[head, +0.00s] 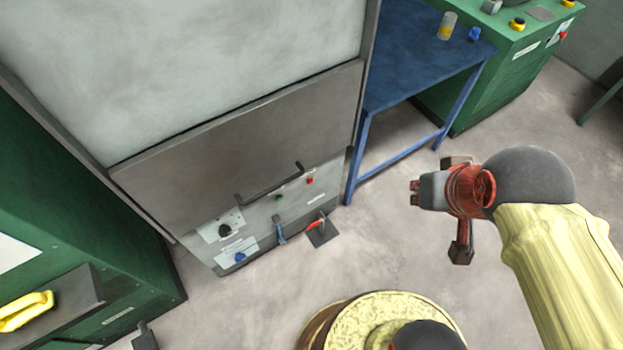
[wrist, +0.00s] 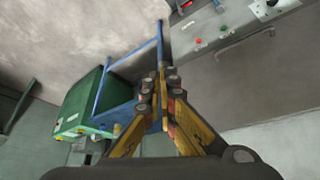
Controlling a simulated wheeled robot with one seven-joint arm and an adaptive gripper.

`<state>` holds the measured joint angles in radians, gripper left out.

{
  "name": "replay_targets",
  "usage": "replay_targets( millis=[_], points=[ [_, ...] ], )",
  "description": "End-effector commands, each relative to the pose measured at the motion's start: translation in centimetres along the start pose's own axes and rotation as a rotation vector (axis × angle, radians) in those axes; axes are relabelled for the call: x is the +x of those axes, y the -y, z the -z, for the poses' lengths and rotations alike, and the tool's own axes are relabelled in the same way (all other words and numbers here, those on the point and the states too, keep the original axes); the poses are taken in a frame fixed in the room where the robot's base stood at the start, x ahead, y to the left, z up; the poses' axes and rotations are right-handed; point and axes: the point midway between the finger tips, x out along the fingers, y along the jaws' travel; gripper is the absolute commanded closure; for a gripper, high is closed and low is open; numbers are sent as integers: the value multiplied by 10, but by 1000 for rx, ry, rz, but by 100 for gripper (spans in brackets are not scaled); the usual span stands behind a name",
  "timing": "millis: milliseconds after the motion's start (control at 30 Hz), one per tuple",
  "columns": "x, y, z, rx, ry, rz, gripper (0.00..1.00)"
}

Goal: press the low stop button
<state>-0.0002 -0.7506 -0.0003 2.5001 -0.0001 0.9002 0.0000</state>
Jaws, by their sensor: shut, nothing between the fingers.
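The low panel (head: 262,215) is on the lower front of a grey machine, near the floor. A small red button (head: 310,181) sits at its upper right, and a green button (head: 278,197) is to its left. I cannot read the labels. In the wrist view the red button (wrist: 198,41) and the green button (wrist: 223,28) show at the upper right, beyond the fingertips. My gripper (head: 415,192) is to the right of the panel, apart from it, pointing left. Its fingers (wrist: 165,75) are shut and empty.
A dark handle (head: 268,185) sticks out just above the panel. A red-handled lever (head: 318,228) stands below it, near a blue lever (head: 280,230). A blue table (head: 415,62) is right of the machine. A green cabinet (head: 70,200) is left. Floor between gripper and panel is clear.

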Motion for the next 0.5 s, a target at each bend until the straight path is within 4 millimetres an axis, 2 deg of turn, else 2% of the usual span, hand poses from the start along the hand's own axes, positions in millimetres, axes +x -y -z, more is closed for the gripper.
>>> replay_targets(
  millis=[167,267,367,500],
  points=[
    [7,6,2,16,22,24,100],
    [24,23,5,61,81,87,100],
    [52,51,12,147,171,188,100],
    [100,95,28,320,309,344,100]
  ],
)
